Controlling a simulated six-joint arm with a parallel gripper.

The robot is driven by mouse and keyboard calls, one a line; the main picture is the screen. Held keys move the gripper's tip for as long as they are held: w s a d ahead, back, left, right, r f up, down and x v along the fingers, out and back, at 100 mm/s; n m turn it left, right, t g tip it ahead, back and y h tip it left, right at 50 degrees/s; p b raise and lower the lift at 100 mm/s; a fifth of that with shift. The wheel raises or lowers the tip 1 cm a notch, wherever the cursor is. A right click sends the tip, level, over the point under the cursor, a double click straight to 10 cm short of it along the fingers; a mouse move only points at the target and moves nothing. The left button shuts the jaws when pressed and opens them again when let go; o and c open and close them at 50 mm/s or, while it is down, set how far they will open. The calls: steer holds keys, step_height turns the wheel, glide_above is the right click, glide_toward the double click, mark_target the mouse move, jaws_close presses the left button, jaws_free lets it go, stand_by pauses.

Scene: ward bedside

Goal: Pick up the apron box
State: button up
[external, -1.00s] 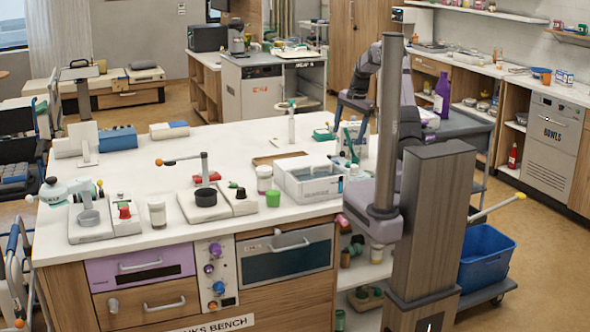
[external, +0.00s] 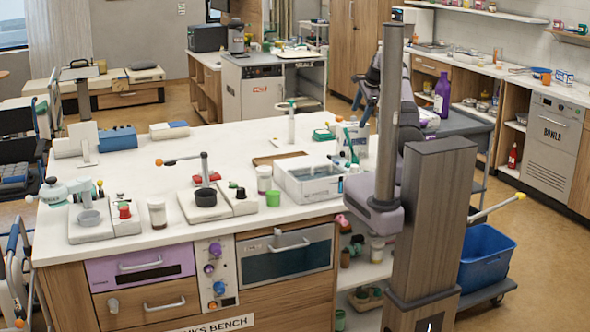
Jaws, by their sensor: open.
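I cannot pick out the apron box for certain; no label naming it is readable. A blue box (external: 118,138) lies at the far left of the white bench top, and a pale box with a blue end (external: 170,130) lies to its right. My gripper (external: 362,108) is small and dark beyond the bench's right end, partly hidden by my upright column. It appears open, with nothing seen in it, and is well to the right of both boxes.
The white bench (external: 225,153) carries a clear-walled bin (external: 308,182), a black pot on a stand (external: 205,197), jars and a green cup (external: 273,198). A purple bottle (external: 441,95) stands on a dark cart to the right. The bench's middle left is clear.

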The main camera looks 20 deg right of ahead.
mark_target(355, 124)
steer(key=shift+w+f, duration=0.3)
steer(key=shift+f, duration=0.15)
steer(key=shift+a+p, duration=0.1)
steer(key=shift+p, duration=0.2)
steer(key=p+x, duration=0.2)
steer(key=x, duration=0.1)
steer(key=shift+w, duration=0.25)
steer(key=shift+p+x, duration=0.45)
steer(key=shift+x, duration=0.45)
jaws_close()
steer(key=shift+r, duration=0.1)
